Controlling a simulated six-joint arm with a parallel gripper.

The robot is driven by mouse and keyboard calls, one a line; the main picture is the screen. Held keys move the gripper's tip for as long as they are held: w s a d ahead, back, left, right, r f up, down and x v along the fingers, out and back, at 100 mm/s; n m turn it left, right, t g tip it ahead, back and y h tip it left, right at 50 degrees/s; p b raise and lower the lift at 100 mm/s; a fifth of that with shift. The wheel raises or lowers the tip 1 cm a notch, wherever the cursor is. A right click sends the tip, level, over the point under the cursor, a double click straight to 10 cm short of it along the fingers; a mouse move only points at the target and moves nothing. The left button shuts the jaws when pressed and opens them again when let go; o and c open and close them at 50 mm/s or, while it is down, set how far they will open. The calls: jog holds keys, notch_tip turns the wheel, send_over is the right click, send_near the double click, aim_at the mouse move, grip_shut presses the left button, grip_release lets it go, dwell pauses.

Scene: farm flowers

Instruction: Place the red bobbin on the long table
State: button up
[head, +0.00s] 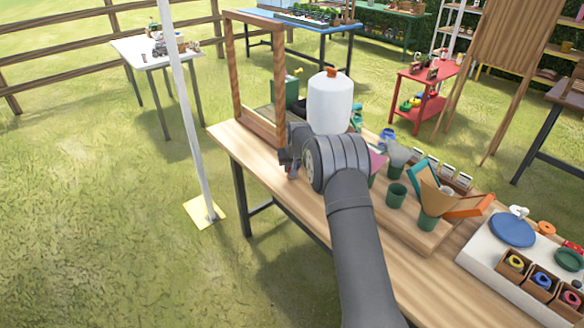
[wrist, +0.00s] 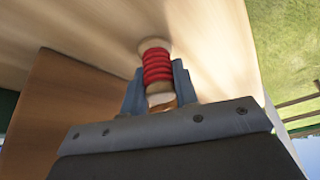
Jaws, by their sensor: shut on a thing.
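The red bobbin (wrist: 157,68) has red thread between pale wooden ends. My gripper (wrist: 160,82) is shut on it, with one blue-grey finger on each side. In the wrist view the bobbin's far end is at or very close to the pale wooden top of the long table (wrist: 215,35); I cannot tell whether it touches. In the head view my gripper (head: 288,163) is low over the left part of the long table (head: 235,150), beside the wooden frame. My arm hides most of the bobbin there.
The upright wooden frame (head: 238,75) stands on the table's far left end. A white bottle with an orange cap (head: 330,103) stands behind my wrist. Green pots (head: 396,195) and paper cones (head: 468,205) are to the right. The front left edge of the table is clear.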

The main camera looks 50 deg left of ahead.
jog(key=shift+f, duration=0.15)
jog(key=o, duration=1)
jog(key=shift+c, duration=0.2)
jog(key=shift+r, duration=0.5)
jog(key=v, duration=1.1)
jog(key=shift+d+r, duration=0.1)
jog(key=shift+d, duration=0.05)
jog(key=x, duration=1.2)
jog(key=shift+s, duration=0.1)
jog(key=shift+r, duration=1.2)
